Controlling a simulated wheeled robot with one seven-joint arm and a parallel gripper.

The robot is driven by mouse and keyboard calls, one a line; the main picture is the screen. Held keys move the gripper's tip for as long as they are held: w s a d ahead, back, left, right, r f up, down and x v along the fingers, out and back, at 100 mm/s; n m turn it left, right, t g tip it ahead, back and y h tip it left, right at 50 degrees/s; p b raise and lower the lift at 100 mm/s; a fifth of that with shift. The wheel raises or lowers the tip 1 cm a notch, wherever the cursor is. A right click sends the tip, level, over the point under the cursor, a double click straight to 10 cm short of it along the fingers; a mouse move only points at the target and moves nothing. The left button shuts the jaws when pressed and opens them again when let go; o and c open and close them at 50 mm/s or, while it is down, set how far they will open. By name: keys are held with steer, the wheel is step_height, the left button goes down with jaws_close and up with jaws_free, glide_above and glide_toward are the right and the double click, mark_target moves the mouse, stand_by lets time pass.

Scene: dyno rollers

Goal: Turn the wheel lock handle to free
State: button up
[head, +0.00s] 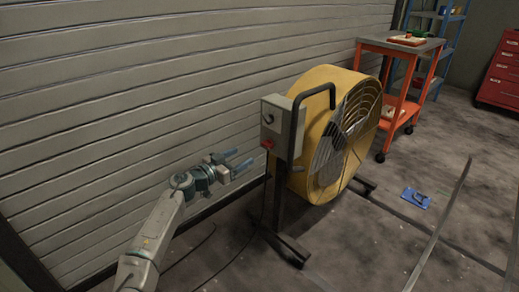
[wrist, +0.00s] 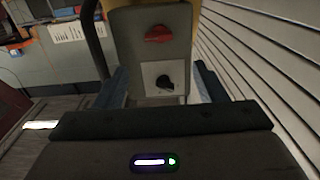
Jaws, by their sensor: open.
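I cannot make out a part that is clearly the wheel lock handle. The grey control box (head: 283,127) on a dark post beside the yellow drum fan carries a black knob (head: 268,118) and a red knob (head: 267,144). The wrist view shows the red knob (wrist: 159,34) above the black knob (wrist: 165,83), which sits on a pale plate. My gripper (head: 238,160) is open and empty, left of the box and apart from it. In the wrist view its blue fingers lie either side of the box's lower part.
The yellow fan (head: 322,82) stands right of the box. A slatted wall (head: 150,80) runs close along the left. An orange cart (head: 398,92) and a red cabinet (head: 503,75) stand at the back. A blue item (head: 416,198) lies on the otherwise fairly open floor.

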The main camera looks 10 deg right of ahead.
mark_target(269, 142)
steer(key=b+x, duration=0.2)
steer(key=x, duration=0.8)
steer(key=shift+w+d, duration=0.2)
steer(key=shift+d, duration=0.15)
steer(key=c, duration=1)
